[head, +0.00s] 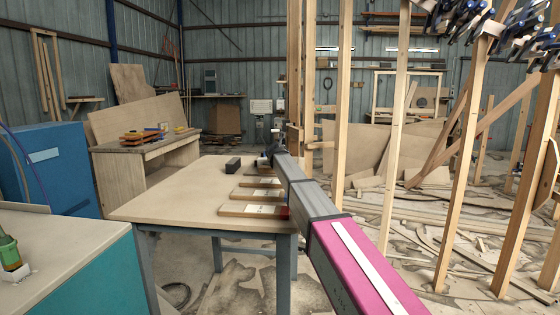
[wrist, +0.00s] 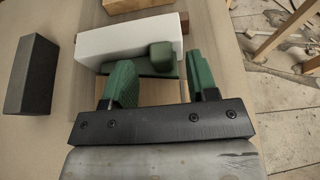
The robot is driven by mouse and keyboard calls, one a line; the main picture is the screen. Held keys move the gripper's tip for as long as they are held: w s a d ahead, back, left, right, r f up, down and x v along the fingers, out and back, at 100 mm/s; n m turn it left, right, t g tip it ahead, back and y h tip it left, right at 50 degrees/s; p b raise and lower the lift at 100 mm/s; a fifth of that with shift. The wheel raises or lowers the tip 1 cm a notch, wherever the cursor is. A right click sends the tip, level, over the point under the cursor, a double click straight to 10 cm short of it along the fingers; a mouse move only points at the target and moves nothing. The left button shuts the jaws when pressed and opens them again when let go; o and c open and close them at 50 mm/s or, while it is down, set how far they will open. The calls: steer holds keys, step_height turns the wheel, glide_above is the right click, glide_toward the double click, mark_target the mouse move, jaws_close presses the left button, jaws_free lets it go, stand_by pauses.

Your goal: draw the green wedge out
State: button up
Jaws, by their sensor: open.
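The green wedge (wrist: 161,56) shows in the wrist view as a dark green knob with a flat green part beside it, against the near side of a white block (wrist: 118,44). How far it reaches into or under the block is hidden. My gripper (wrist: 159,76) is open, with green fingers either side of the wedge's near part. A gap shows between the knob and each finger. In the head view my arm reaches to the far right of the table (head: 160,195), and the wedge cannot be made out there.
A dark block (wrist: 31,75) stands left of my gripper and also shows in the head view (head: 233,164). Nearer boards with white tops (head: 252,210) lie along the table's right side, one with a red piece (head: 284,212). Upright timber posts (head: 342,110) stand right of the table.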

steer(key=x, duration=0.3)
steer(key=shift+w+f, duration=0.1)
steer(key=shift+w, duration=0.05)
